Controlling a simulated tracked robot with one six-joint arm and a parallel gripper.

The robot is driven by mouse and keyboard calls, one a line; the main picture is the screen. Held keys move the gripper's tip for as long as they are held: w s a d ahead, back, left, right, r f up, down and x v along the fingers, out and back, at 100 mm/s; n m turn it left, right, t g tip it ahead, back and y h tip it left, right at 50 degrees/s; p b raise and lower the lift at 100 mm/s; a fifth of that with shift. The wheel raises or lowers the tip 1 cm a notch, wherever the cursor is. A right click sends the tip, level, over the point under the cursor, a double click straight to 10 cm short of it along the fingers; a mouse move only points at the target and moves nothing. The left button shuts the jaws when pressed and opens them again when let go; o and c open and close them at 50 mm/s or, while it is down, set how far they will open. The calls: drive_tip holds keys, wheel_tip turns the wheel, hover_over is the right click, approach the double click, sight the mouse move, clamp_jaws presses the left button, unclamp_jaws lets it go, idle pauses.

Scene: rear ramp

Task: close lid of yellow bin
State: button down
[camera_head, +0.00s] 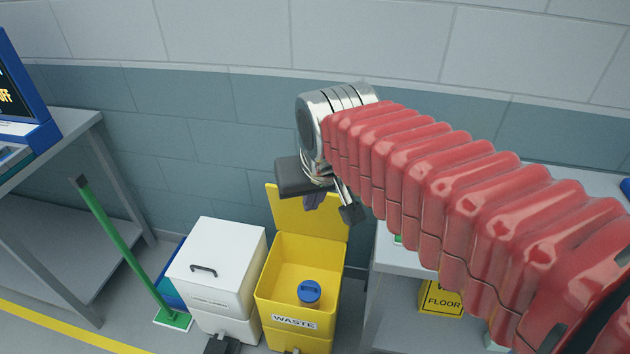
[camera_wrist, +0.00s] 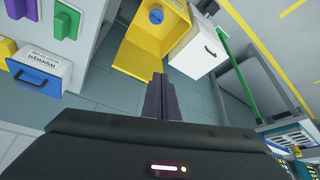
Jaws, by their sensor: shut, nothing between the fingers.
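The yellow bin (camera_head: 298,318), labelled WASTE, stands on the floor by the wall in the head view. Its lid (camera_head: 290,217) is open and stands up at the back. A blue-topped container (camera_head: 309,293) is inside. The wrist view shows the bin (camera_wrist: 177,28) and the raised lid (camera_wrist: 128,62) from above. My gripper (camera_head: 313,203) is at the lid's upper edge and covers part of it. Its dark fingers (camera_wrist: 160,80) are together and empty, with tips close to the lid in the wrist view. I cannot tell whether they touch it.
A white bin (camera_head: 216,265) with a closed lid stands just left of the yellow bin. A green pole (camera_head: 120,232) leans further left beside a grey table (camera_head: 60,215). A grey shelf unit (camera_head: 386,300) with a yellow floor sign (camera_head: 440,299) is on the right.

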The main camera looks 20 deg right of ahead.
drive_tip(key=w+d+f+m+g+h, duration=0.15)
drive_tip(key=w+d+f, duration=0.35)
drive_tip(key=w, duration=0.9)
drive_tip(key=w+d+f+m, duration=0.3)
drive_tip(key=w+d+f, duration=0.15)
drive_tip(key=w, duration=0.95)
drive_tip(key=w+d+f+m, duration=0.1)
drive_tip(key=w+d+f, duration=0.4)
drive_tip(key=w+f, duration=0.2)
wheel_tip(320, 180, down, 3)
drive_tip(key=shift+r+g, duration=0.15)
drive_tip(key=shift+g, duration=0.2)
drive_tip(key=shift+d, duration=0.1)
wheel_tip(320, 180, down, 9)
drive_tip(key=shift+s+a, duration=0.25)
drive_tip(key=shift+s, duration=0.15)
